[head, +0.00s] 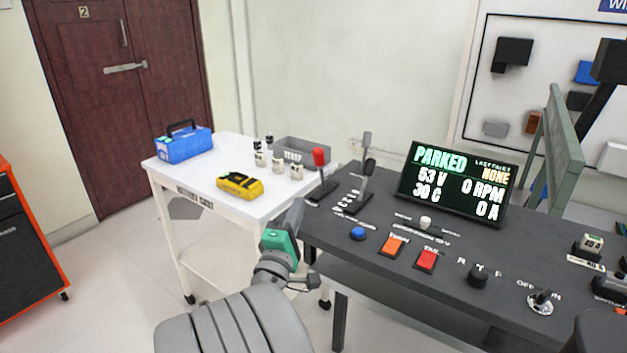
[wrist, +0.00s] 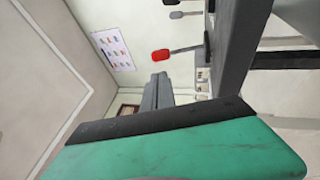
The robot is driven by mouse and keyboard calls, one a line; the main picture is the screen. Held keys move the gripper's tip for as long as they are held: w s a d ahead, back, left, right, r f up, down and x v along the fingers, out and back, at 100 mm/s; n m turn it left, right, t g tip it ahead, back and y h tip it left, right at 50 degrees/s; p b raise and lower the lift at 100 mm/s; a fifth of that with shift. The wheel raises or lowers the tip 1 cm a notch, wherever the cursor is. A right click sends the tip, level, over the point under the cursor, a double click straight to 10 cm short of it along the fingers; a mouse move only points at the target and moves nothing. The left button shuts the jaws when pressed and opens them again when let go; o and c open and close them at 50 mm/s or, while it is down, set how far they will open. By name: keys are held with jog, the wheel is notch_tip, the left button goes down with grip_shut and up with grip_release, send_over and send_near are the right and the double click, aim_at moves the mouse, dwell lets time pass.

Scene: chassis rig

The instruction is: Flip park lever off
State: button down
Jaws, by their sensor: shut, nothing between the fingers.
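A lever with a red knob (head: 319,157) stands upright at the left end of the dark console (head: 385,245). It looks like the park lever, though I cannot read a label on it. In the wrist view the red knob (wrist: 160,56) shows beyond my fingers, apart from them. My gripper (head: 298,205) is shut and empty, in front of the console's left end, lower in the picture than the red knob. Its fingertips also show in the wrist view (wrist: 160,80). The display (head: 455,187) reads PARKED, 53 V, 0 RPM, 0 A.
A grey lever (head: 366,165) stands just right of the red one. Blue (head: 358,233), orange (head: 393,246) and red (head: 427,260) buttons, a slider and knobs lie along the console. A white cart (head: 205,190) with a blue toolbox (head: 183,145) and yellow meter (head: 240,185) stands left.

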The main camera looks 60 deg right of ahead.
aim_at(317, 160)
jog(key=p+x, duration=0.2)
jog(key=x, duration=1.2)
jog(key=shift+r+p, duration=0.1)
jog(key=shift+p, duration=0.3)
